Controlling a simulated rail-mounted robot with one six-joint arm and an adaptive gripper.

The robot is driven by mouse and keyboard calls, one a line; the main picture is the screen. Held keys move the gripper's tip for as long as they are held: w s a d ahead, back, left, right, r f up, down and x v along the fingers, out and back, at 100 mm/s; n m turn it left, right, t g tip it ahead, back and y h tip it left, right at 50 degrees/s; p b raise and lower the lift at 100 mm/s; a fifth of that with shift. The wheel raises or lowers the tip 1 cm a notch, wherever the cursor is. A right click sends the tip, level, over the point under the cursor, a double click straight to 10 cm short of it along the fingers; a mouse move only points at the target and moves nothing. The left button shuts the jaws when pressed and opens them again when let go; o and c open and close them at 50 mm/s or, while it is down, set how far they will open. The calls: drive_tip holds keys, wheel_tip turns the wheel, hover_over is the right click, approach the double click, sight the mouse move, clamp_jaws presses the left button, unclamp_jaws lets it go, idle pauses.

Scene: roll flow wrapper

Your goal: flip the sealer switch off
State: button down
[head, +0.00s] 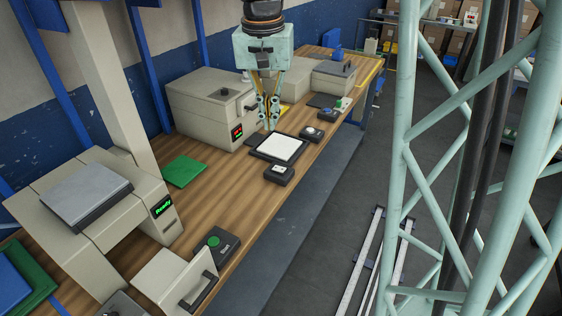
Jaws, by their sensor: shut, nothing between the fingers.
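My gripper (270,127) points down in the head view, with its fingers closed together and nothing visible between them. It is above the wooden bench, at the back edge of a white pad with a dark frame (279,149). A beige machine with a red lit display (237,132) stands just left of the gripper. A small black switch box (279,174) sits in front of the pad, near the bench's front edge. Its lever position is too small to tell. I cannot tell for certain which control is the sealer switch.
Other small control boxes (312,133) sit right of the pad. A beige machine with a green display (165,206) stands at the left, with a green-button box (215,246) in front. A green sheet (185,171) lies between the machines. Bare wood (225,195) is clear there.

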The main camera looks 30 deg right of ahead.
drive_tip(key=w+d+f+m+p, duration=0.25)
drive_tip(key=w+d+f, duration=0.2)
drive_tip(key=w, duration=0.25)
drive_tip(key=m+g+p, duration=0.2)
drive_tip(key=p, duration=0.1)
hover_over(283, 169)
drive_tip(key=w+a, duration=0.2)
wheel_tip(283, 169, down, 9)
drive_tip(key=shift+s+d+f, duration=0.1)
drive_tip(key=shift+d+f, duration=0.15)
drive_tip(key=shift+f, duration=0.1)
drive_tip(key=shift+s+d+f, duration=0.15)
drive_tip(key=shift+s+f, duration=0.1)
drive_tip(key=shift+f, duration=2.05)
drive_tip(key=shift+s+d+f, duration=0.15)
drive_tip(key=shift+s+f, duration=0.1)
drive_tip(key=shift+f, duration=2)
drive_tip(key=shift+s+d+f, duration=0.15)
drive_tip(key=shift+s+f, duration=0.1)
drive_tip(key=shift+f, duration=2.05)
drive_tip(key=shift+f, duration=0.1)
drive_tip(key=shift+s+d+f+b, duration=0.1)
drive_tip(key=shift+f+b, duration=0.25)
drive_tip(key=shift+b, duration=0.25)
drive_tip(key=shift+r, duration=0.1)
